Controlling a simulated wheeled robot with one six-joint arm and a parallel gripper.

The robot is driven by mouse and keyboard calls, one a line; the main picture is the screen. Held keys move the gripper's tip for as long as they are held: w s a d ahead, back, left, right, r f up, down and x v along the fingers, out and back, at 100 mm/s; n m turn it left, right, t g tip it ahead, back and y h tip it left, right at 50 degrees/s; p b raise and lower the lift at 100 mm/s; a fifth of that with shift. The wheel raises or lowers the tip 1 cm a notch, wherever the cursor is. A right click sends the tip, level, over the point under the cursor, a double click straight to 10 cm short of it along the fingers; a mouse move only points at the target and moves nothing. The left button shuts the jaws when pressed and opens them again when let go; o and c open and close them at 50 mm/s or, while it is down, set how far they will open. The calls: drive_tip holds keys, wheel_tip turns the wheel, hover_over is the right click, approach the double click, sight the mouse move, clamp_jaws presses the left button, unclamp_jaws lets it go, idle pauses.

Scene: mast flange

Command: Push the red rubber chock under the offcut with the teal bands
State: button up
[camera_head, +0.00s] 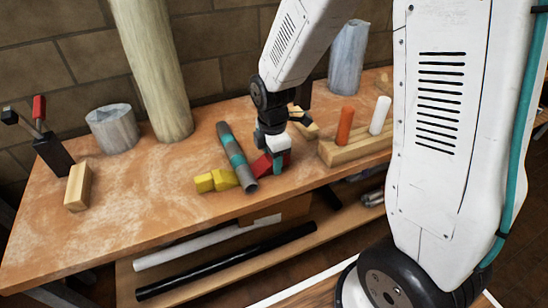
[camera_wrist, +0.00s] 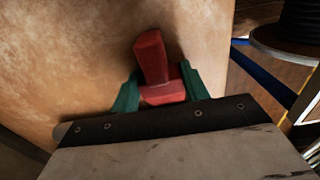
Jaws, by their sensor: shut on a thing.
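The red rubber chock (camera_head: 262,166) lies on the bench on the right side of the grey offcut with teal bands (camera_head: 233,150). I cannot tell whether chock and offcut touch. A yellow chock (camera_head: 216,180) lies on the offcut's left side. My gripper (camera_head: 277,163) points down at the bench, its teal fingers shut on the red chock. In the wrist view the red chock (camera_wrist: 152,58) sits between the teal fingers of my gripper (camera_wrist: 160,90), its narrower part reaching out beyond them. The offcut does not show in the wrist view.
A wooden rack (camera_head: 350,148) with an orange peg (camera_head: 345,125) and a white peg (camera_head: 380,115) stands right of my gripper. A thick pale column (camera_head: 152,65) rises behind. A wooden block (camera_head: 78,187) stands at left. The front-left bench top is clear; its front edge is close.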

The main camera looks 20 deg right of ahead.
drive_tip(key=shift+a, duration=0.3)
drive_tip(key=o, duration=1.1)
wheel_tip(320, 180, up, 8)
drive_tip(key=shift+f, duration=0.1)
drive_tip(key=shift+s+m, duration=0.25)
drive_tip(key=shift+m, duration=0.55)
drive_tip(key=s+d+r+m, duration=0.1)
drive_tip(key=s+r+m, duration=0.3)
drive_tip(key=s, duration=0.3)
drive_tip(key=s+d+r+m+t, duration=0.1)
drive_tip(key=s+d+r+m, duration=0.1)
drive_tip(key=s+r+m, duration=0.3)
drive_tip(key=s+d+r+m, duration=0.1)
drive_tip(key=s+r+m, duration=0.3)
drive_tip(key=s+m, duration=0.3)
drive_tip(key=shift+s+d+r, duration=0.15)
drive_tip(key=shift+s+d, duration=0.05)
drive_tip(key=shift+s, duration=0.45)
drive_tip(key=shift+s+d+r, duration=0.1)
drive_tip(key=shift+s+d, duration=0.1)
drive_tip(key=shift+s, duration=0.45)
